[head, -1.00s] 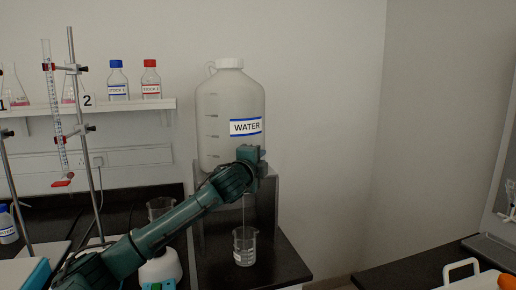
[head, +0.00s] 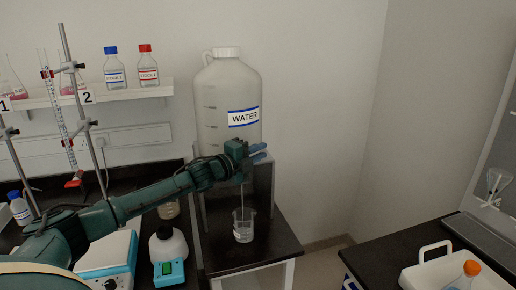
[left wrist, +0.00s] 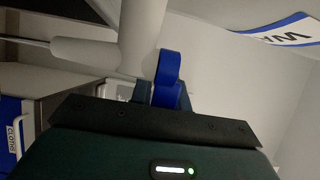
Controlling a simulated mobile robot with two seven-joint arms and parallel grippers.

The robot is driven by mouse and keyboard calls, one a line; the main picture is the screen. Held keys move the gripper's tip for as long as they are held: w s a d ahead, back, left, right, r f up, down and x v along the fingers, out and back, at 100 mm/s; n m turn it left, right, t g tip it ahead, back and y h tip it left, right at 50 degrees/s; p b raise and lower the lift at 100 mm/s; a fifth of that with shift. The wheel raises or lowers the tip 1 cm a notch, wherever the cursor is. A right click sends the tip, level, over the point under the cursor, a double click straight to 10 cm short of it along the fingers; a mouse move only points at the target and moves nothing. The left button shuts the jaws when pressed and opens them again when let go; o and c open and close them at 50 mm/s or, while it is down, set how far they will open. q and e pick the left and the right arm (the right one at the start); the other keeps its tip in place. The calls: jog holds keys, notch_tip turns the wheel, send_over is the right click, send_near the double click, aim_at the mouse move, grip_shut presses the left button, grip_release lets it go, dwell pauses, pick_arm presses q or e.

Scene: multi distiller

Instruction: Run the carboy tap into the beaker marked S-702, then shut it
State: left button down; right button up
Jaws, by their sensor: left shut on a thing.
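The white carboy labelled WATER (head: 226,92) stands on a raised stand at the back of the bench. My left gripper (head: 257,152) is at its tap, low on the front, and shut on the blue tap handle, which shows in the left wrist view (left wrist: 168,70). The gripper hides most of the tap in the head view. A thin pale stream (head: 242,194) runs down from below the gripper into a glass beaker (head: 244,229). The beaker stands upright under the tap. Its white label is too small to read, and its liquid level is unclear. My right gripper is out of view.
Burette stands (head: 84,125) and a bottle shelf (head: 130,95) are further left. A white tray (head: 428,272) with an orange-capped bottle is at lower right.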

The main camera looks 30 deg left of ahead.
pick_arm(q)
jog(key=c, duration=1.3)
grip_release()
jog(key=shift+c, duration=0.2)
jog(key=shift+s, duration=0.1)
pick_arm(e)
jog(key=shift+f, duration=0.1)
